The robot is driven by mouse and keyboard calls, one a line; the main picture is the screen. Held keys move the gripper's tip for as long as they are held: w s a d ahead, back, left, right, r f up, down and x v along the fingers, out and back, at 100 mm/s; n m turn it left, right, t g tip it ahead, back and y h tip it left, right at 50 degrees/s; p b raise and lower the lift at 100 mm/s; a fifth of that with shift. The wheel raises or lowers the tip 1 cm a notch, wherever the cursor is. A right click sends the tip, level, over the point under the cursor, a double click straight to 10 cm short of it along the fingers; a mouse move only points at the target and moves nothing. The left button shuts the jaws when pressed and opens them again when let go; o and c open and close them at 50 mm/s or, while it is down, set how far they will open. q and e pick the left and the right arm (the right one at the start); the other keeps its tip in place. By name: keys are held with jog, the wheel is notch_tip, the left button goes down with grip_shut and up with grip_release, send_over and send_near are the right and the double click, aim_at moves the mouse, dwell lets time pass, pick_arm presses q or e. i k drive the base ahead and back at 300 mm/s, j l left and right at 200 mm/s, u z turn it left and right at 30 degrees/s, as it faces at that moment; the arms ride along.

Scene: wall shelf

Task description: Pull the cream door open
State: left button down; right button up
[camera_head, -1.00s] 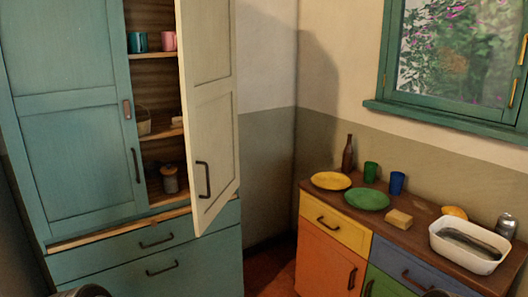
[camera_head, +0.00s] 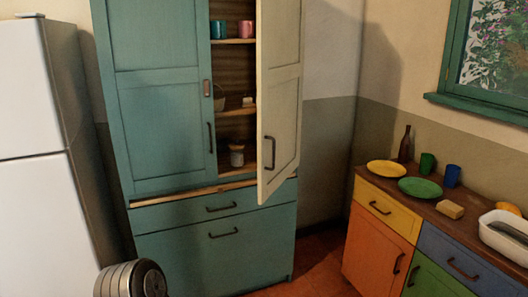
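The cream door (camera_head: 282,95) is the right-hand door of the tall teal cupboard. It stands ajar, swung outward from its right side, with a gap on its left through which the shelves show. Its dark handle (camera_head: 270,153) is on the lower left part of its face. The teal left door (camera_head: 160,110) is shut. Neither of my grippers is in view. A rounded grey part of mine shows at the bottom left, and nothing touches the cream door.
Behind the gap are a teal mug (camera_head: 219,29), a pink mug (camera_head: 245,29), a basket (camera_head: 219,98) and a jar (camera_head: 237,155). A white fridge (camera_head: 40,170) stands left. A low coloured cabinet (camera_head: 378,238) with plates and cups stands right. Some red floor (camera_head: 318,262) between is clear.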

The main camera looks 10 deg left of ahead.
aim_at(280, 24)
jog(key=k+z, duration=0.3)
jog(key=z, duration=1.6)
jog(key=k+j, duration=0.1)
jog(key=j, duration=0.45)
jog(key=k+j, duration=0.1)
jog(key=j, duration=0.45)
jog(key=k+j, duration=0.1)
jog(key=j, duration=0.5)
jog(key=k+j, duration=0.1)
jog(key=j, duration=1)
jog(key=k+j, duration=0.15)
jog(key=j, duration=0.4)
jog(key=k+j, duration=0.1)
jog(key=j, duration=0.45)
